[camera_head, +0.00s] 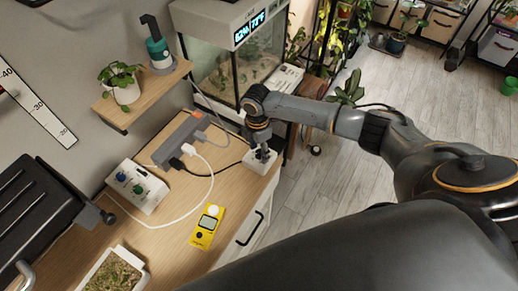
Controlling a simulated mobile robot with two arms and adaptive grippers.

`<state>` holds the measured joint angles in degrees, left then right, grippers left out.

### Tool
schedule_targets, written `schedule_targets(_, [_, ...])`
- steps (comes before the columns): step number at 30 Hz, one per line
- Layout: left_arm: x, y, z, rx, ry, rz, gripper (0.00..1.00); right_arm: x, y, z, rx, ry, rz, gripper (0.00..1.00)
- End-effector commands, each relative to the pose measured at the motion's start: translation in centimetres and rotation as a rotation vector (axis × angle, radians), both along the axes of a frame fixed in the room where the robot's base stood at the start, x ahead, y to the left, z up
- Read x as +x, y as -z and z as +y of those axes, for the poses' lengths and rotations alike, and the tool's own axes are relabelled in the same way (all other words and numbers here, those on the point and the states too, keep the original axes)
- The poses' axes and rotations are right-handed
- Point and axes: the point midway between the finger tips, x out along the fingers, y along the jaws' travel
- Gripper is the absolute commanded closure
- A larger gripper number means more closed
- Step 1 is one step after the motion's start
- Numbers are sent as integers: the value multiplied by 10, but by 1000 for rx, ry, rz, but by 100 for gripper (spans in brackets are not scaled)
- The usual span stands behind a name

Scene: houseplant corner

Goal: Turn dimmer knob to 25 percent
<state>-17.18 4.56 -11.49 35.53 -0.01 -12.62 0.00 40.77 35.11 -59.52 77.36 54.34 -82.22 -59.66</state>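My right gripper (262,147) points down over a small white box (257,166) near the right edge of the wooden counter. A black cable runs to this box. The gripper's fingertips are at the top of the box and hide what is there, so a knob under them cannot be made out. Whether the fingers are shut on something cannot be told. A second white box (152,198) with a blue knob (121,177) and a green knob (138,189) sits further left, with no gripper at it. Which box is the dimmer is unclear. My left gripper is not in view.
A grey power strip (178,137) with plugs and cables lies behind the boxes. A yellow meter (206,226) lies in front. A terrarium (236,62) stands close behind my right gripper. A shelf (150,98) holds a plant and a bottle. A seedling tray (112,273) is at front left.

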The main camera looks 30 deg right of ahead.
Motion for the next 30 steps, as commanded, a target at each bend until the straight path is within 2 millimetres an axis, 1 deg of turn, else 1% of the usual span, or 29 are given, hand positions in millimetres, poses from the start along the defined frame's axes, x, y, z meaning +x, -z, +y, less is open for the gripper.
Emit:
schedule_targets(5, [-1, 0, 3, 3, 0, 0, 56, 0, 0, 0, 0, 0, 1, 48])
schedule_targets(8, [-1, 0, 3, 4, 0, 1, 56, 0, -5, 0, 0, 0, 0, 48])
schedule_targets(11, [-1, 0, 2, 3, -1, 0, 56, 2, -18, 0, 0, 0, -2, 48])
schedule_targets(18, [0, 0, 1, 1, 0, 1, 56, 5, -69, 0, 0, 0, -4, 48])
schedule_targets(22, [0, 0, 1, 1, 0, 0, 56, 6, -94, 0, 0, -1, -3, 48])
schedule_targets(27, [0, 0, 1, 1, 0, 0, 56, 7, -114, 0, 0, 0, -2, 48])
schedule_targets(30, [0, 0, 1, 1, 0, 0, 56, 6, -119, 0, -1, 0, 0, 48])
